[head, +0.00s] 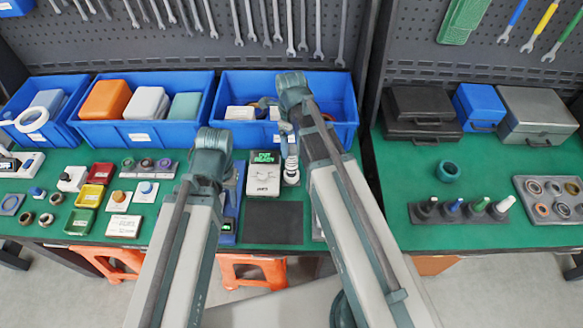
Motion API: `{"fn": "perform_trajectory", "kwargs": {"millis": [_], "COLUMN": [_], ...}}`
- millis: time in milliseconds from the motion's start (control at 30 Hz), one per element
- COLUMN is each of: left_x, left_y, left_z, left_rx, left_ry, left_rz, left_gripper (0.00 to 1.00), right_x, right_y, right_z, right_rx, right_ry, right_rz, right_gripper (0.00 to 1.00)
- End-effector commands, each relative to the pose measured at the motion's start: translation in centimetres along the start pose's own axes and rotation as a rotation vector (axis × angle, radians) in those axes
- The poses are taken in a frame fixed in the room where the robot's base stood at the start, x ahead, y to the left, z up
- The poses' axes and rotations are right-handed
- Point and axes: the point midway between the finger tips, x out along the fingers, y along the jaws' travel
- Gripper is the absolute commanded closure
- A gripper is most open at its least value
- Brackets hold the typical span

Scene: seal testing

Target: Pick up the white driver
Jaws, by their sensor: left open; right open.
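The white driver (505,204) stands upright and slightly tilted at the right end of a black driver rack (463,215). The rack sits on the green mat of the right-hand bench. Beside it in the same rack stand a green driver (480,205), a blue driver (453,206) and a black driver (429,204). Both my arms reach forward over the left-hand bench, well left of the rack. Nothing of mine touches the white driver.
A teal ring (448,171) lies behind the rack. A grey tray of rings (551,200) is to its right. Dark cases (420,105), a blue case (480,106) and a grey case (537,115) stand behind. The mat in front of the rack is clear.

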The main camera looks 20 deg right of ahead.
Motion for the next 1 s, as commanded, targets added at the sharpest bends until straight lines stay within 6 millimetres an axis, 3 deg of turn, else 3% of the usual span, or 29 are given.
{"fn": "perform_trajectory", "kwargs": {"millis": [33,200,567,1000], "left_x": [1.5,3.7,4.4,9.1], "left_y": [0.1,0.4,0.4,0.9], "left_z": [-0.1,-0.2,-0.3,-0.5], "left_rx": [0.000,-0.001,-0.001,-0.001], "left_ry": [0.000,0.000,0.000,0.000], "left_rz": [0.000,0.000,0.000,0.000], "left_gripper": [0.50,0.50,0.50,0.50], "right_x": [1.6,3.7,4.4,9.2], "right_y": [0.0,0.0,0.1,0.4], "right_z": [0.0,0.0,0.0,0.0], "right_rx": [0.000,0.000,-0.001,-0.001], "right_ry": [0.000,0.000,0.000,0.000], "right_rz": [0.000,0.000,0.000,0.000], "right_gripper": [0.15,0.15,0.15,0.15]}}
